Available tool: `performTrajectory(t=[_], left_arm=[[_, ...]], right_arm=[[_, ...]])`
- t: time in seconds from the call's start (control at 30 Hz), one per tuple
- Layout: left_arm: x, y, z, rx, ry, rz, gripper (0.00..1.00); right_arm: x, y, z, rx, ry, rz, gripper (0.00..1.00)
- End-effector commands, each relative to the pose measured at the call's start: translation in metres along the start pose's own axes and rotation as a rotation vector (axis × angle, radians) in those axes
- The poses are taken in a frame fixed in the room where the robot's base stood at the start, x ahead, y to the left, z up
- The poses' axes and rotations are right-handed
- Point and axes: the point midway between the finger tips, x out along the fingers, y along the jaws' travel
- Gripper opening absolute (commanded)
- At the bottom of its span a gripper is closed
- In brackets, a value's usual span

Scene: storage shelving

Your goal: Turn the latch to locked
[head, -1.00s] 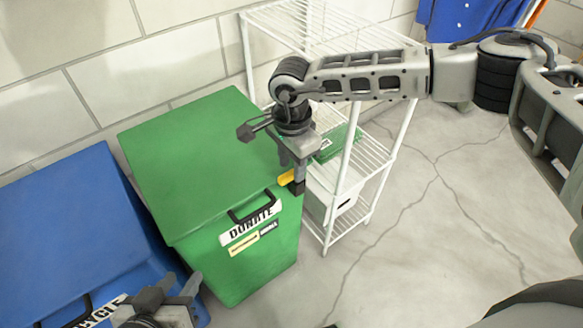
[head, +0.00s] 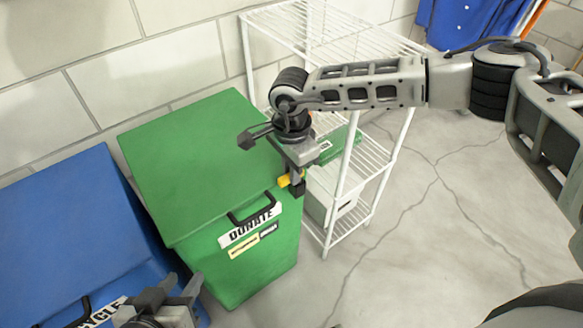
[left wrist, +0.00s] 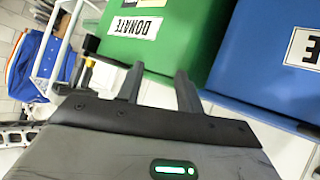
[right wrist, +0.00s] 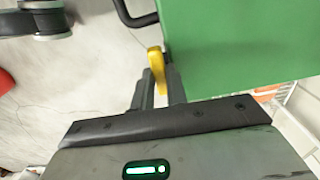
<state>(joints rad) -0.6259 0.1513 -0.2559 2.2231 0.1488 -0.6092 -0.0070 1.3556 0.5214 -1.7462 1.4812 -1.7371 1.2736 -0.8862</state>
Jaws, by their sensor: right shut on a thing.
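The latch is a small yellow handle (head: 284,181) on the side of the green DONATE bin (head: 195,150), near its front right corner. In the right wrist view the yellow handle (right wrist: 157,68) stands roughly upright in that picture, between my fingers and beside the green wall. My right gripper (head: 297,187) points down beside the bin and is shut on the latch; its fingers hide part of it. My left gripper (head: 175,298) is low in front of the bins. In the left wrist view its fingers (left wrist: 160,82) are apart with nothing between them.
A blue recycling bin (head: 70,225) stands left of the green one. A white wire shelf (head: 330,232) with boxes stands close behind my right gripper. A black handle (head: 252,213) sticks out from the green bin's front. The floor at right is open.

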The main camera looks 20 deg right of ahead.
Motion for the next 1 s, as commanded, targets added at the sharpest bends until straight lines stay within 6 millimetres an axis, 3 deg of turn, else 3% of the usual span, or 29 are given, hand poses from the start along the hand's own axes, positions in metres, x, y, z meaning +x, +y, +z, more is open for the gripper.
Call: performTrajectory(t=[0.63,1.0], left_arm=[[0.004,-0.002,0.013,0.001,-0.032,0.004,0.36],[0.004,-0.001,0.006,0.006,-0.017,0.004,0.36]], right_arm=[[0.0,-0.009,-0.003,0.506,0.004,0.0,0.0],[0.0,-0.013,-0.007,0.858,0.005,0.001,0.0]])
